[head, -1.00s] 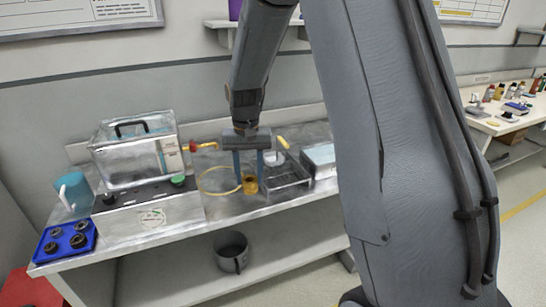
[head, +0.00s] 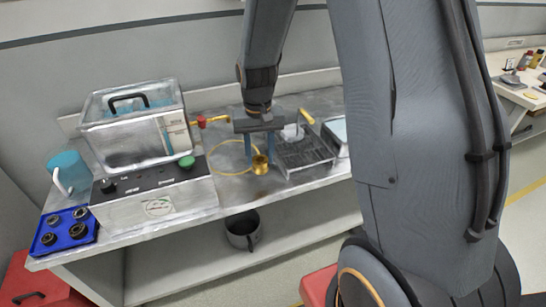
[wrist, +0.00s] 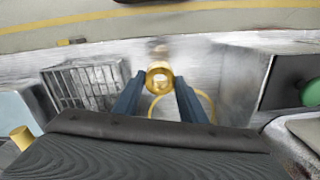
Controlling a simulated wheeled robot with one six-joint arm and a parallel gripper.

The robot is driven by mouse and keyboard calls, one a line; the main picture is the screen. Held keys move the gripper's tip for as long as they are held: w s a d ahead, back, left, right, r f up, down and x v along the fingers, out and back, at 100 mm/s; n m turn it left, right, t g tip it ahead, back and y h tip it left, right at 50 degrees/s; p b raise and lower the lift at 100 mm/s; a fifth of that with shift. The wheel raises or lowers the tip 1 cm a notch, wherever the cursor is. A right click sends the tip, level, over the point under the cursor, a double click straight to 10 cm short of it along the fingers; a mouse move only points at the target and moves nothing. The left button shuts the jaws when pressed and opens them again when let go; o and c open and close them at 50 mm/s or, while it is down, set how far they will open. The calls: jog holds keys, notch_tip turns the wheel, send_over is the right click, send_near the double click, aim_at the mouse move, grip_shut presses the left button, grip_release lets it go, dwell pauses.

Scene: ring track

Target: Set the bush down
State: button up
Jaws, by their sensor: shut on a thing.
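The bush is a small brass ring (head: 260,164), its bore showing in the wrist view (wrist: 159,77). My gripper (head: 263,160) points down over the metal bench (head: 210,240), and its two blue fingers are shut on the bush. In the wrist view the bush sits between the fingertips (wrist: 159,84). It is low over the bare bench top beside a yellow tube loop (head: 228,152). I cannot tell whether it touches the bench.
A clear-walled bath (head: 135,140) on a control box stands left. A wire basket (head: 305,155) is close on the right. A blue tray (head: 62,232) with several dark rings and a teal mug (head: 68,172) are far left. A grey pot (head: 242,232) stands on the lower shelf.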

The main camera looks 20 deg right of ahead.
aim_at(261, 170)
jog(key=shift+f+p, duration=0.4)
jog(key=shift+f, duration=2.6)
jog(key=shift+f, duration=0.1)
jog(key=o, duration=1.4)
notch_tip(261, 170, up, 12)
jog(key=shift+f+b, duration=0.1)
jog(key=shift+b, duration=0.8)
jog(key=s+n, duration=0.1)
jog(key=s, duration=1)
jog(key=s+n, duration=0.1)
jog(key=s, duration=0.4)
jog(key=shift+s+n, duration=0.3)
jog(key=shift+s, duration=0.1)
